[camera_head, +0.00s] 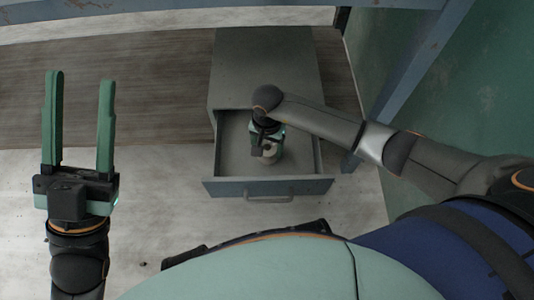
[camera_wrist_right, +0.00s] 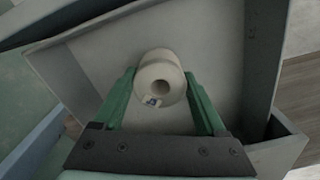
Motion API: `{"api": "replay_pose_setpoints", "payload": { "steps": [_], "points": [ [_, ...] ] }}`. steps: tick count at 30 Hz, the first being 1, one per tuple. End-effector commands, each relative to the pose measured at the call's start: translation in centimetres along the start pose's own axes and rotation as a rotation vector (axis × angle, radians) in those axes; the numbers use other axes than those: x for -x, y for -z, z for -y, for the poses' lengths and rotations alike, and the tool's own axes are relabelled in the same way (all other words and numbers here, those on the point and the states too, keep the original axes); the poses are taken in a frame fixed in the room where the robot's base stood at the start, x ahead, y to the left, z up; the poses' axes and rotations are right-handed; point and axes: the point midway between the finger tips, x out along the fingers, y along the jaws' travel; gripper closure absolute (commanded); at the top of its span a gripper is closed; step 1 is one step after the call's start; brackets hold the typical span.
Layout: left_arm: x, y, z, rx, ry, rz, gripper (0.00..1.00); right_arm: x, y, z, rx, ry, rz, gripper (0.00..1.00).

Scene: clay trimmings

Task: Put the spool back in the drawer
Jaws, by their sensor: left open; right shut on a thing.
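The spool (camera_wrist_right: 163,76) is pale with a dark centre hole and a small label, seen from its end in the right wrist view. My right gripper (camera_wrist_right: 160,92) is shut on it, one green finger on each side. In the head view the spool (camera_head: 267,157) shows partly under my right gripper (camera_head: 267,150), within the outline of the open drawer (camera_head: 235,135). I cannot tell whether the spool touches the drawer floor. The drawer also shows in the right wrist view (camera_wrist_right: 215,55). My left gripper (camera_head: 80,120) is open and empty, off to the left.
The drawer is pulled out of a grey cabinet (camera_head: 265,65), its handle (camera_head: 269,198) facing me. A blue-grey frame post (camera_head: 420,65) and a green wall (camera_head: 480,90) stand at the right. The floor left of the drawer is clear.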

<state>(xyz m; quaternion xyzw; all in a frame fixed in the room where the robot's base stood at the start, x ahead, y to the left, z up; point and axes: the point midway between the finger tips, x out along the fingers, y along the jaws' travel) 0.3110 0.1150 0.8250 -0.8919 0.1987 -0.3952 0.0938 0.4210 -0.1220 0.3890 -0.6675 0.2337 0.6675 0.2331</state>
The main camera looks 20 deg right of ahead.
Motion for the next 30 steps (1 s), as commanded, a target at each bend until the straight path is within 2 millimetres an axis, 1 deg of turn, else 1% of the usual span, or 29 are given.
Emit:
{"api": "replay_pose_setpoints", "payload": {
  "steps": [4, 7, 9, 17, 20, 21, 27, 28, 30],
  "points": [
    [0.5, -0.6, -0.3, -0.002, -0.002, 0.005, 0.50, -1.4, 0.0, 0.0, -0.001, 0.001, 0.002, 1.00],
    [1.1, -1.3, -0.7, -0.007, -0.004, 0.009, 0.50, -3.1, -0.1, 0.0, -0.001, 0.000, 0.003, 1.00],
    [1.3, -1.6, -0.9, -0.010, -0.006, 0.012, 0.50, -3.8, 0.0, 0.1, -0.001, 0.002, 0.002, 1.00],
    [1.2, -1.5, -0.9, -0.013, -0.008, 0.014, 0.50, -3.8, 0.0, 0.1, 0.000, 0.002, -0.001, 1.00],
    [1.3, -1.6, -1.0, -0.012, -0.008, 0.014, 0.50, -4.1, 0.1, 0.0, 0.000, 0.001, -0.001, 1.00],
    [1.4, -1.6, -1.0, -0.012, -0.008, 0.014, 0.50, -4.2, 0.0, 0.0, 0.000, -0.001, -0.001, 0.25],
    [1.3, -1.6, -0.9, -0.012, -0.008, 0.014, 0.50, -4.1, 0.0, 0.0, 0.000, 0.000, 0.000, 0.02],
    [1.3, -1.6, -1.0, -0.012, -0.008, 0.014, 0.50, -4.1, 0.0, 0.0, 0.000, 0.000, 0.000, 0.00],
    [1.3, -1.6, -1.0, -0.012, -0.008, 0.014, 0.50, -4.1, 0.0, 0.0, 0.000, 0.000, 0.000, 0.00]
  ]
}}
